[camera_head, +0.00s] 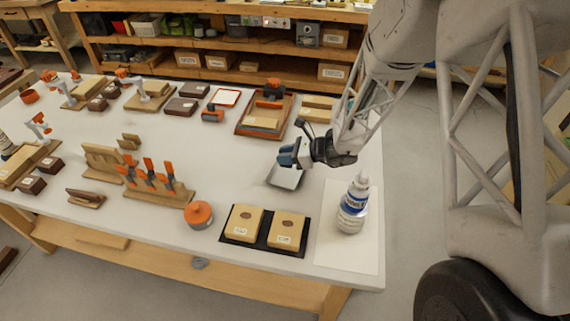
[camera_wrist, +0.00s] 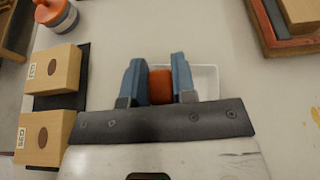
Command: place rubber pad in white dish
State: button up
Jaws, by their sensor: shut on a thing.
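My gripper (camera_head: 287,158) is low over the right part of the bench, and its blue fingers also show in the wrist view (camera_wrist: 156,62). The fingers are shut on the rubber pad (camera_wrist: 161,86), a small red-brown block seen between them in the wrist view. In the head view the pad is hidden by the fingers. The white dish (camera_head: 286,180) is a shallow rectangular dish directly below my gripper. In the wrist view the dish (camera_wrist: 207,80) shows behind and right of the fingers. I cannot tell whether the pad touches the dish.
A black tray (camera_head: 229,229) with two wooden blocks stands nearer the front. A white bottle (camera_head: 353,207) stands on a pale sheet at the right. An orange-topped container (camera_head: 199,214) is to the front left. A wooden tray (camera_head: 246,128) with an orange tool lies behind.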

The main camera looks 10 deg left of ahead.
jog(key=shift+f, duration=0.2)
jog(key=shift+f, duration=1.75)
jog(key=shift+f, duration=0.15)
jog(key=o, duration=0.9)
jog(key=shift+d+r, duration=0.1)
jog(key=shift+r, duration=0.1)
jog(key=shift+v, duration=5.9)
